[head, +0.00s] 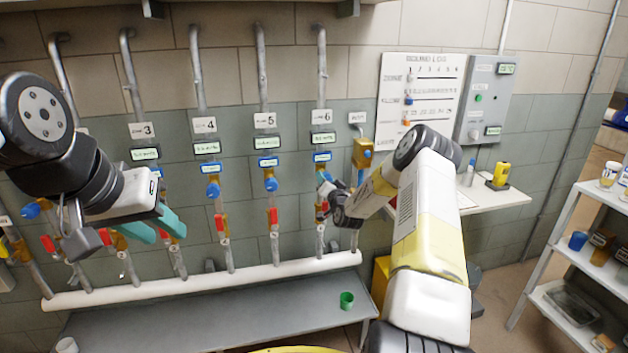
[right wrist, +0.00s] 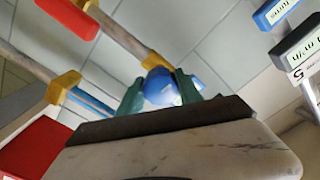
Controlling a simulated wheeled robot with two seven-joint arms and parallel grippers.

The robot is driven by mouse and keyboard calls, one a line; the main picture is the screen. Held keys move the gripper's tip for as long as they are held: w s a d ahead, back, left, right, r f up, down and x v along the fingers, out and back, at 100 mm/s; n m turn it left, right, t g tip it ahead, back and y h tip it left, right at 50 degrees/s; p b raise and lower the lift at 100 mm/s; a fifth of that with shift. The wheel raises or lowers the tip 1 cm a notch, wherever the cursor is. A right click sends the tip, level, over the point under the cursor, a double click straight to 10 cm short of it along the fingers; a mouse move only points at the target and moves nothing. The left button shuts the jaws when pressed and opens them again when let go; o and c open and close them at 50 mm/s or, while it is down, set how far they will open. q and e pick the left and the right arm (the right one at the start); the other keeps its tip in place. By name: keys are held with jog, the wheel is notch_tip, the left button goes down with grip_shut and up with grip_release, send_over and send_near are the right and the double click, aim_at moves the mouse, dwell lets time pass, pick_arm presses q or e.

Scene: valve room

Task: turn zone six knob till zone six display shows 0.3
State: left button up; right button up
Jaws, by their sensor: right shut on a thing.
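The zone six display (head: 323,138) is a small green-lit panel under the "6" sign, with digits too small to read. A blue label plate (head: 322,157) sits below it. The zone six knob (head: 323,175) is blue and largely hidden by my right gripper (head: 329,187) in the head view. In the right wrist view, the blue knob (right wrist: 160,87) sits between the two green fingers of my right gripper (right wrist: 159,92), which is shut on it. My left gripper (head: 154,227) is at the left, its green fingers apart and empty, in front of the pipes.
Several like pipes stand to the left, with blue knobs such as zone five's (head: 271,185) and red-handled valves. A white horizontal pipe (head: 220,284) runs below, over a grey bench (head: 220,320) with a green cup (head: 347,300). A shelf (head: 490,199) and rack (head: 575,250) are right.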

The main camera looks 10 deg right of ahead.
jog(key=shift+m, duration=0.6)
jog(key=o, duration=1.4)
jog(key=shift+c, duration=0.2)
jog(key=s, duration=0.8)
jog(key=shift+d, duration=0.15)
